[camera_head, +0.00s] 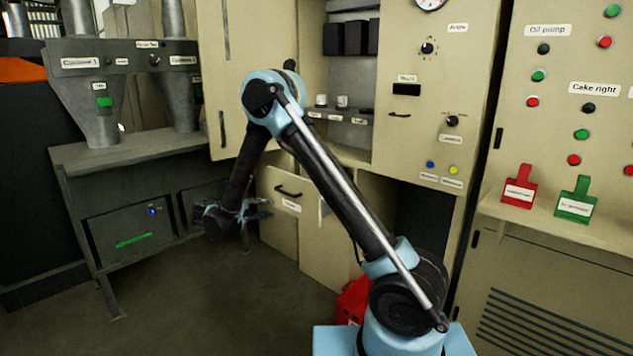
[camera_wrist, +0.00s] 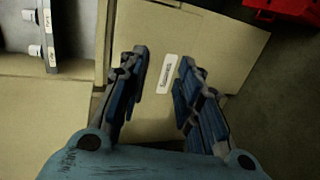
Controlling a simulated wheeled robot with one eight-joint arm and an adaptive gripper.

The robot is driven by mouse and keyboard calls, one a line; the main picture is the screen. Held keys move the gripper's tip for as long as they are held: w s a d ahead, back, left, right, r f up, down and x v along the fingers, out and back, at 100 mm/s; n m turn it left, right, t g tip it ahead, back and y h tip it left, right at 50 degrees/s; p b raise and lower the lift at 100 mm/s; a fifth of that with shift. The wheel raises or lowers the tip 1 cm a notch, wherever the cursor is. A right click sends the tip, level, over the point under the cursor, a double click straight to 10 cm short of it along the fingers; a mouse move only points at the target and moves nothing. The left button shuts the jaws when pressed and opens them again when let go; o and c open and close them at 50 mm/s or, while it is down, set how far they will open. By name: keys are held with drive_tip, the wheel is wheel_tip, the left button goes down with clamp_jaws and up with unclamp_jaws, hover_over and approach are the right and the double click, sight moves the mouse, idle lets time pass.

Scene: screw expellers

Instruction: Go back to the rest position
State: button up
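My gripper (camera_head: 262,209) hangs low in front of the beige cabinet, left of centre in the head view. In the wrist view my gripper (camera_wrist: 158,85) shows its two blue-padded fingers apart, with nothing between them. A beige drawer front (camera_head: 282,184) with a black handle and a white label is just beyond the fingers in the head view. In the wrist view a white label (camera_wrist: 167,74) on a beige panel shows between the fingers. I cannot tell from these frames whether the fingers touch the panel.
A grey bench (camera_head: 70,230) with two funnels stands at the left. A shelf (camera_head: 345,117) with small cups is above the drawer. A red object (camera_head: 352,300) lies on the floor by my base. Red and green tags (camera_head: 518,190) stand on the right ledge. Floor at the lower left is clear.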

drive_tip(key=d+r+m+g+y, duration=0.1)
drive_tip(key=d+r+g, duration=0.5)
drive_tip(key=d, duration=1.1)
drive_tip(key=s+d+r+m+y, duration=0.1)
drive_tip(key=s+d+r, duration=0.25)
drive_tip(key=d, duration=0.35)
drive_tip(key=s+d+r+m+y, duration=0.1)
drive_tip(key=s+d+r, duration=0.1)
drive_tip(key=s+d, duration=0.4)
drive_tip(key=s+d+f+m+g+y, duration=0.1)
drive_tip(key=s+d+m+g+y, duration=0.2)
drive_tip(key=s+d, duration=0.85)
drive_tip(key=s+a+f+m+y, duration=0.1)
drive_tip(key=s+f+y, duration=0.1)
drive_tip(key=s, duration=0.5)
drive_tip(key=s+a+f+m+y, duration=0.1)
drive_tip(key=s+f+m+y, duration=0.1)
drive_tip(key=s+f, duration=0.3)
drive_tip(key=shift+s+f, duration=0.3)
drive_tip(key=shift+s, duration=1.4)
drive_tip(key=shift+w, duration=0.1)
drive_tip(key=shift+w+f, duration=0.2)
drive_tip(key=shift+w, duration=0.15)
